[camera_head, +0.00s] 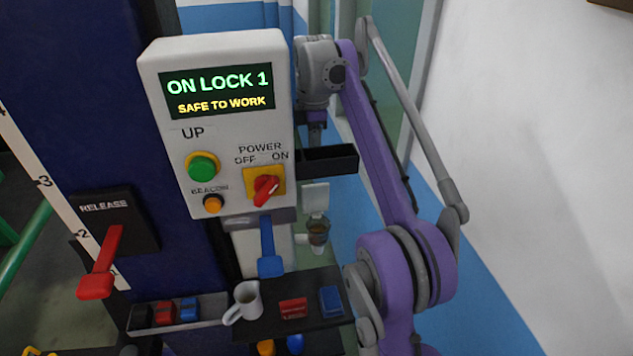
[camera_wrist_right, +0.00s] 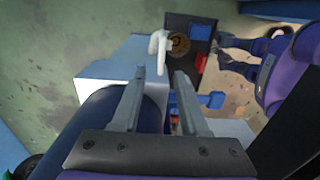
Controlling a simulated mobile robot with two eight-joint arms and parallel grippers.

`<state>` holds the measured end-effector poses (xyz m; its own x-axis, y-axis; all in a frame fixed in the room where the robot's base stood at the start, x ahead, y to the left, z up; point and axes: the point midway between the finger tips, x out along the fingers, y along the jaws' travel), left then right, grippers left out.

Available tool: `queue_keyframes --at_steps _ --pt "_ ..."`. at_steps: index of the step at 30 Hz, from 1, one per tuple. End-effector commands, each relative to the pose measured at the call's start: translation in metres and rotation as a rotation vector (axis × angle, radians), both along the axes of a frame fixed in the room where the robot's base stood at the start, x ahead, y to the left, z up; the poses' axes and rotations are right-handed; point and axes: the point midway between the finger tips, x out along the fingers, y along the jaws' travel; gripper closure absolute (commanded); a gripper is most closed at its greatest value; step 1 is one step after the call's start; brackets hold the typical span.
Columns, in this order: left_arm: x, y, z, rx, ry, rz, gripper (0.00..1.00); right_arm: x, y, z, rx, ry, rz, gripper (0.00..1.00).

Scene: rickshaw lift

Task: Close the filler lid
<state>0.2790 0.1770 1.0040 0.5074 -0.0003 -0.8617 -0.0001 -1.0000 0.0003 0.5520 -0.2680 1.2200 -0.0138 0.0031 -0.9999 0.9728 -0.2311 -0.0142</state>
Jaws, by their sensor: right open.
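In the head view, a small upright white plate (camera_head: 316,196) stands above a round cup-like part with a brown inside (camera_head: 318,233); this looks like the filler with its lid raised, but it is small and I cannot be sure. My right arm comes in from the right and bends over behind the control panel, with its wrist above the white plate. In the right wrist view my right gripper (camera_wrist_right: 161,75) is open, with nothing between its two grey fingers. I cannot clearly pick out the lid in that view. My left gripper is out of view.
The control panel (camera_head: 222,125) reads ON LOCK 1, SAFE TO WORK. Below it hang a blue lever (camera_head: 269,250) and a dark shelf (camera_head: 320,320) with a white mug (camera_head: 247,301). A red release lever (camera_head: 103,262) is at left. Blue floor (camera_head: 480,290) lies at right.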

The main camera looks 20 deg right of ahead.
Motion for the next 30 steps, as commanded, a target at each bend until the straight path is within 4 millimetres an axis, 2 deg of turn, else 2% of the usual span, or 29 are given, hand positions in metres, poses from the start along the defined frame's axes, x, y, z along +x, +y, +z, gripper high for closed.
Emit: queue_keyframes --at_steps 1,3,9,15,24,26,30 --pt "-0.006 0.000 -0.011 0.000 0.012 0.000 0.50 -0.003 0.000 -0.018 0.000 0.007 0.000 0.56" --pt "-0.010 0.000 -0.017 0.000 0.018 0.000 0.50 -0.003 0.000 -0.032 0.000 0.007 -0.001 0.56" --pt "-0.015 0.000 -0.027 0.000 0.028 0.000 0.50 -0.003 0.000 -0.064 0.000 0.003 -0.002 0.56" --pt "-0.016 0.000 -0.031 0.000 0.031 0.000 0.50 -0.002 0.000 -0.078 0.000 0.002 -0.002 0.56" --pt "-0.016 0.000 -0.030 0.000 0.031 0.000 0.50 -0.002 0.000 -0.080 0.000 0.001 -0.003 0.56" --pt "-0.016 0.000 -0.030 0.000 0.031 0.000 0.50 -0.002 0.000 -0.080 0.000 0.001 -0.003 0.65" --pt "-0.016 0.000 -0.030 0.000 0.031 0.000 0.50 -0.002 0.000 -0.080 0.000 0.001 -0.003 0.90"
